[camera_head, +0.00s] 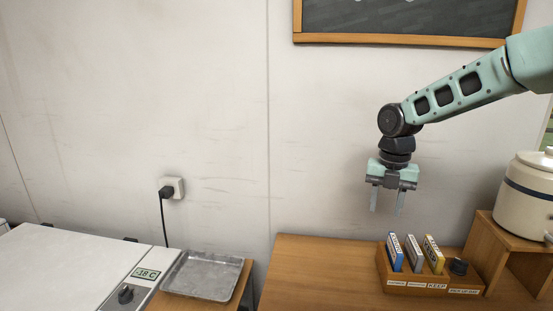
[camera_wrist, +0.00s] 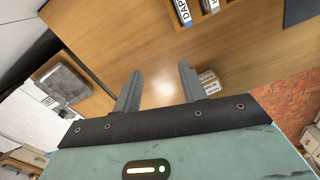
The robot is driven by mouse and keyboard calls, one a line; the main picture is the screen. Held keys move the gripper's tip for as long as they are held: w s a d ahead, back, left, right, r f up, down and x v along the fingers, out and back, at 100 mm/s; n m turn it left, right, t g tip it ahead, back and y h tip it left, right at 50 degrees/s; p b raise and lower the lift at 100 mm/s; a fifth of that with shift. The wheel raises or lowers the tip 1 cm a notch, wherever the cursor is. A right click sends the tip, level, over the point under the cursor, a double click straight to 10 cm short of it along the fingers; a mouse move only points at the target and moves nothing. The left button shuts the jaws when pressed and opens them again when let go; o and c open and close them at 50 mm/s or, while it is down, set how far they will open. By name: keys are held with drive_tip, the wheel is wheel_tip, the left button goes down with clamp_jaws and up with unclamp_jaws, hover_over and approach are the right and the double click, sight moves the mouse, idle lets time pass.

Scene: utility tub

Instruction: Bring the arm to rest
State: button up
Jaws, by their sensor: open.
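My gripper (camera_head: 387,199) hangs from my teal arm in the head view, pointing down in the air above the wooden counter (camera_head: 315,275). Its two fingers are apart with nothing between them. In the wrist view my gripper (camera_wrist: 157,90) also shows both fingers apart, with bare wood beyond them. My arm reaches in from the right edge, bent down at the wrist.
A wooden rack (camera_head: 425,285) with several labelled boxes stands on the counter below and right of my gripper. A cream pot (camera_head: 528,190) sits on a wooden stand (camera_head: 510,235) at right. A metal tray (camera_head: 203,276) lies left, beside a white freezer (camera_head: 65,265). The counter's left part is clear.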

drive_tip(key=s+a+m+b, duration=0.2)
drive_tip(key=s+a+m, duration=0.8)
drive_tip(key=s+a, duration=0.55)
drive_tip(key=s+f+m, duration=0.2)
drive_tip(key=s+m, duration=0.4)
drive_tip(key=s, duration=0.4)
drive_tip(key=s+f+m+b, duration=0.1)
drive_tip(key=s+f+m, duration=0.1)
drive_tip(key=s+m, duration=0.5)
drive_tip(key=s, duration=0.3)
drive_tip(key=shift+d+y+b, duration=0.3)
drive_tip(key=shift+d, duration=0.1)
drive_tip(key=shift+f, duration=0.1)
